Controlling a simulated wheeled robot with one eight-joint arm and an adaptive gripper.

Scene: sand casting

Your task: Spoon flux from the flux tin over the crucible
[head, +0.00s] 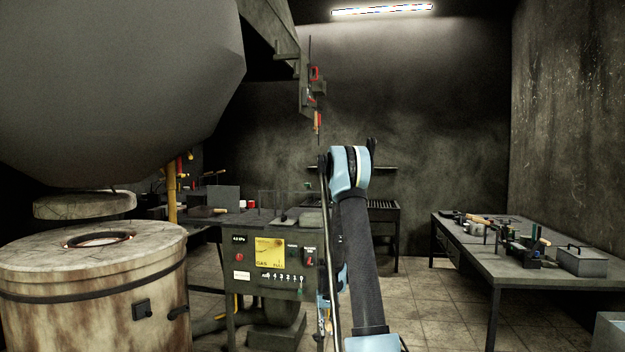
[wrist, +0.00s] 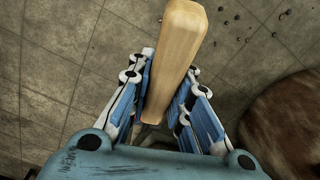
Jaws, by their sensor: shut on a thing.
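In the wrist view my gripper (wrist: 170,72) is shut on a thick pale wooden handle (wrist: 178,45), which stands out between the blue and white fingers. The working end of that tool is hidden, so I cannot tell from this view that it is the spoon. In the head view the round furnace (head: 90,285) stands at the left, with a glowing opening (head: 100,240) in its top. The crucible itself is not clearly visible there. I cannot pick out the flux tin among the small items. My arm blocks part of the middle of the head view.
A raised round lid (head: 85,205) hangs above the furnace. A table (head: 480,262) at the right holds tools and a grey box (head: 582,262). Tiled floor lies open between. A brown rounded surface (wrist: 285,125) shows in the wrist view.

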